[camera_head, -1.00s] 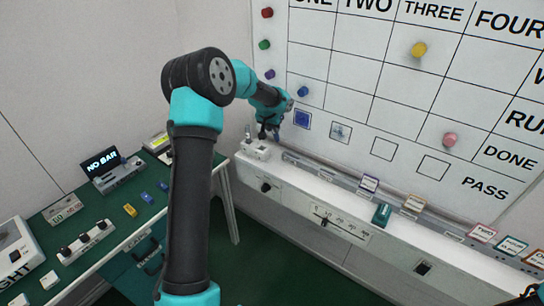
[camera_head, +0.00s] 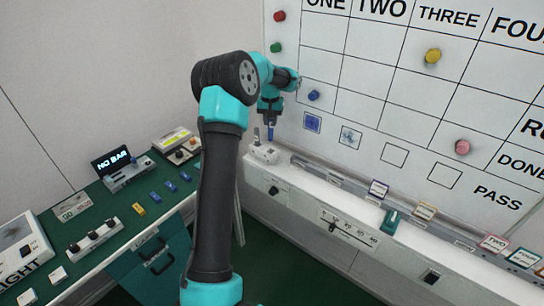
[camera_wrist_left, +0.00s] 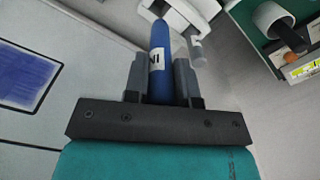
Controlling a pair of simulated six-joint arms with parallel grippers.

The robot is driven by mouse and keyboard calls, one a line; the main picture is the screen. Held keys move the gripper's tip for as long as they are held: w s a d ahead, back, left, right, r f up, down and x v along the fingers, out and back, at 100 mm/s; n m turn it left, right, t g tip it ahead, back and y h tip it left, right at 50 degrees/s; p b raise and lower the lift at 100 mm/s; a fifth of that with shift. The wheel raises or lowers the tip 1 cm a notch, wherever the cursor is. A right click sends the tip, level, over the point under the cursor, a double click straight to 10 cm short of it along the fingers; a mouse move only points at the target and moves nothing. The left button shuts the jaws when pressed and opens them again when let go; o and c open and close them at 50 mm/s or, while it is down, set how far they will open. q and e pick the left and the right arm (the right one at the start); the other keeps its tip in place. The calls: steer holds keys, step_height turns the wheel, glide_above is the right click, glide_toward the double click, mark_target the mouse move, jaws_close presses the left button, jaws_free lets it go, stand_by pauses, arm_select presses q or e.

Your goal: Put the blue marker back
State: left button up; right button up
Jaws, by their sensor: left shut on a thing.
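The blue marker (camera_wrist_left: 160,62) stands between the fingers of my left gripper (camera_wrist_left: 160,80) in the left wrist view. My left gripper is shut on it, and white lettering shows on its side. In the head view the marker (camera_head: 270,133) hangs roughly upright below my left gripper (camera_head: 271,121). It is just above a small white holder block (camera_head: 265,154) at the left end of the white ledge. Part of the holder also shows in the left wrist view (camera_wrist_left: 180,12), beyond the marker's far end. Whether the marker touches the holder is unclear. My right gripper is not in view.
The whiteboard (camera_head: 380,122) with coloured magnets rises close behind the gripper. A grey upright piece (camera_head: 256,134) stands at the holder's left. The white ledge (camera_head: 335,207) carries small cards and a teal block (camera_head: 391,222). A green bench (camera_head: 110,210) with devices is at left.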

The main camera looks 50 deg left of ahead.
mark_target(271, 140)
arm_select(q)
steer(key=shift+f, duration=2.4)
steer(key=shift+f, duration=2.5)
steer(key=shift+f, duration=0.1)
steer(key=o, duration=0.9)
step_height(271, 140, up, 12)
steer(key=shift+r, duration=0.15)
